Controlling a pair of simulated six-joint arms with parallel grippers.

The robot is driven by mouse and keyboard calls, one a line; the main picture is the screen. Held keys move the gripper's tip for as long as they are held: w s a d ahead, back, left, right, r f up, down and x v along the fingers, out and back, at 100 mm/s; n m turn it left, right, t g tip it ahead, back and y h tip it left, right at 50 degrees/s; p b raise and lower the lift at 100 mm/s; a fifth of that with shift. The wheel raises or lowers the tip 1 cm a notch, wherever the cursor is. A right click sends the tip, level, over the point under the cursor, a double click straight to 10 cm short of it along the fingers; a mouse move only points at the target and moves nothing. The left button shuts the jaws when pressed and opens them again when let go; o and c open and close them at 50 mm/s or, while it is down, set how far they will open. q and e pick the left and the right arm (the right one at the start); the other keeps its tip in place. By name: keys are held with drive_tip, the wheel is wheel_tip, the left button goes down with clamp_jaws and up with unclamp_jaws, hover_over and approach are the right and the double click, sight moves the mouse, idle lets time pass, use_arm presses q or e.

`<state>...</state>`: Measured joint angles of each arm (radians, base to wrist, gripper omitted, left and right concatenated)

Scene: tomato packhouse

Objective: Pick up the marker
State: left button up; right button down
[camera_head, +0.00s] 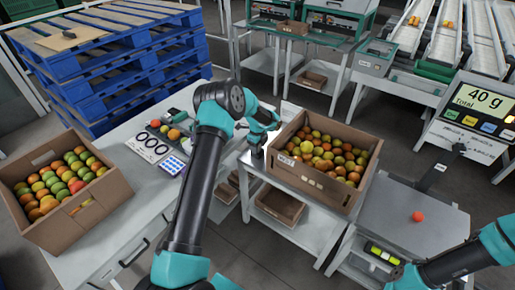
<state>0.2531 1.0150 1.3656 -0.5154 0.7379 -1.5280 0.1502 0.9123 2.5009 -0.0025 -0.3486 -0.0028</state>
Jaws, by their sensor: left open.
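My left gripper (257,150) is open and points down just left of the cardboard box of tomatoes (322,190) on the middle table. It is small and partly dark in the picture, and I see nothing clearly between its fingers. I cannot make out the marker for certain; it may be hidden by the gripper or too small to tell. My right arm comes in at the lower right corner, and its gripper does not show.
Another cardboard box of tomatoes (113,208) stands on the left table, near a ring gauge card (147,147) and a blue-dotted sheet (172,165). A red tomato (417,216) lies on the right grey surface. A scale display (480,103) reads 40 g. Blue pallets (110,70) are stacked behind.

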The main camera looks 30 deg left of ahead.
idle(0.3)
use_arm(q)
clamp_jaws()
idle(0.4)
drive_tip(key=shift+r, duration=0.15)
wheel_tip(320, 180, up, 10)
drive_tip(key=shift+f, duration=0.1)
idle(0.8)
drive_tip(key=shift+r, duration=2.5)
